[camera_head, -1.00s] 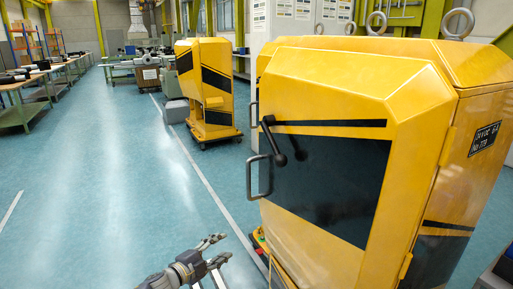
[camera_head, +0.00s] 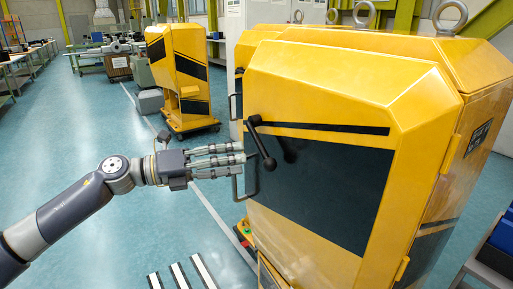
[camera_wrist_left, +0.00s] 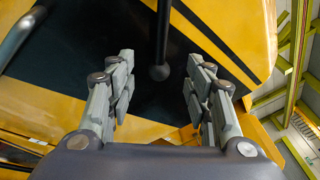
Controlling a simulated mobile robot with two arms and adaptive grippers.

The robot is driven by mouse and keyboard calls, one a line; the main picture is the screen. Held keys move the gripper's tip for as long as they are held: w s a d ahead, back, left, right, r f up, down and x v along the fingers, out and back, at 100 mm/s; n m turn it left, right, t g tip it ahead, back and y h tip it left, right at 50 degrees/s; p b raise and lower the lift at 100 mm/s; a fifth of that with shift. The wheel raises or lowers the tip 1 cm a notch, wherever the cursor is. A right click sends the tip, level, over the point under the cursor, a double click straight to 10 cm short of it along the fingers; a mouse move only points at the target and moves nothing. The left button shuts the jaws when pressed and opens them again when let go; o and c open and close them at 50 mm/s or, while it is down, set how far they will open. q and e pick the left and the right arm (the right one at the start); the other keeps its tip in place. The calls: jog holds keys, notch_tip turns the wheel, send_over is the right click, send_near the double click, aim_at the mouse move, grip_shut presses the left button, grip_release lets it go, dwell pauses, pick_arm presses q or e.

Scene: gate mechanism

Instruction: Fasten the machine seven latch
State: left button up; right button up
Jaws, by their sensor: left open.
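The machine (camera_head: 400,95) is a large yellow cabinet with a black front panel (camera_head: 335,190). The latch is a black lever handle with ball ends (camera_head: 261,145) near the left edge of its door, slanting down. It also shows in the left wrist view (camera_wrist_left: 160,40), its ball end between and beyond the fingers. My left gripper (camera_head: 240,158) reaches in from the left, its fingertips just left of the latch in the head view. In the left wrist view my left gripper (camera_wrist_left: 160,80) is open, with nothing held between its fingers. My right gripper is in neither view.
A curved grab handle (camera_head: 237,188) sits on the door's left edge, below the fingers. A second yellow machine (camera_head: 178,75) stands behind on the left. A blue bin (camera_head: 503,235) is at the lower right. The floor at left is open.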

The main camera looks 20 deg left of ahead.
pick_arm(q)
jog(key=p+x, duration=0.2)
jog(key=x, duration=0.4)
jog(key=shift+w+d, duration=0.1)
jog(key=shift+w, duration=0.05)
jog(key=shift+c, duration=0.2)
grip_shut()
